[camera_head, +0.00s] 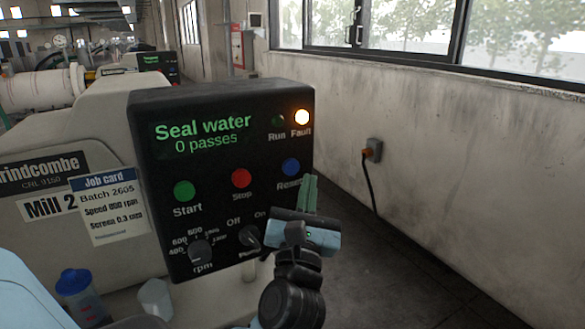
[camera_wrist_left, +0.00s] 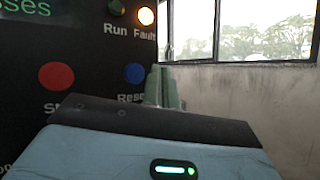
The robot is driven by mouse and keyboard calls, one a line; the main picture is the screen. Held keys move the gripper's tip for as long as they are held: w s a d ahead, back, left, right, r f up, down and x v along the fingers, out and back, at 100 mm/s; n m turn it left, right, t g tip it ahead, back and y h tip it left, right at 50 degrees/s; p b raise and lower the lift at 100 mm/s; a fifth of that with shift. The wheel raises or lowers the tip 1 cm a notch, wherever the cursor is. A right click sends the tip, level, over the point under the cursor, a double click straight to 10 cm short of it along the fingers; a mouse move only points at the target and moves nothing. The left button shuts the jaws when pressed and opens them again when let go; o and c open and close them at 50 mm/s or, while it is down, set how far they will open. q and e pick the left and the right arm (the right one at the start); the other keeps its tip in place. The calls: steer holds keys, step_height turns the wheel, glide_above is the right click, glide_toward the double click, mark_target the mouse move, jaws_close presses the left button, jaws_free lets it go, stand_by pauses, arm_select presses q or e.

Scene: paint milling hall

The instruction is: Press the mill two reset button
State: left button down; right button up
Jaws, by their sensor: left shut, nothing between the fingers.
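The mill two control panel (camera_head: 220,130) is a black box reading "Seal water, 0 passes". Its blue Reset button (camera_head: 291,166) is at the right, below the lit orange Fault lamp (camera_head: 301,116). My left gripper (camera_head: 311,181) is shut and empty, its greenish fingers pointing up just right of and below the button. In the left wrist view the Reset button (camera_wrist_left: 134,73) shows just left of the fingertips (camera_wrist_left: 160,72), with part of its label hidden behind the gripper. Whether the fingers touch the panel I cannot tell. My right gripper is not in view.
The red Stop button (camera_head: 241,178) and green Start button (camera_head: 184,191) are left of Reset. The rpm knob (camera_head: 201,252) and pump switch (camera_head: 249,237) are below. A blue-capped bottle (camera_head: 78,293) and a cup (camera_head: 156,298) stand below. Floor right of the panel is clear.

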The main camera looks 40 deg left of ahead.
mark_target(291, 167)
arm_select(q)
steer(key=shift+w+a, duration=0.3)
steer(key=shift+a, duration=0.4)
steer(key=shift+w+a, duration=0.25)
steer(key=shift+a, duration=0.45)
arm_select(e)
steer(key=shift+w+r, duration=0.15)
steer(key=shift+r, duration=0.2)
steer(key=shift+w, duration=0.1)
arm_select(q)
steer(key=shift+a+p, duration=0.1)
steer(key=shift+p, duration=0.2)
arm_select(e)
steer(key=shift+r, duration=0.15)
arm_select(q)
steer(key=shift+w+a, duration=0.15)
steer(key=shift+a, duration=0.15)
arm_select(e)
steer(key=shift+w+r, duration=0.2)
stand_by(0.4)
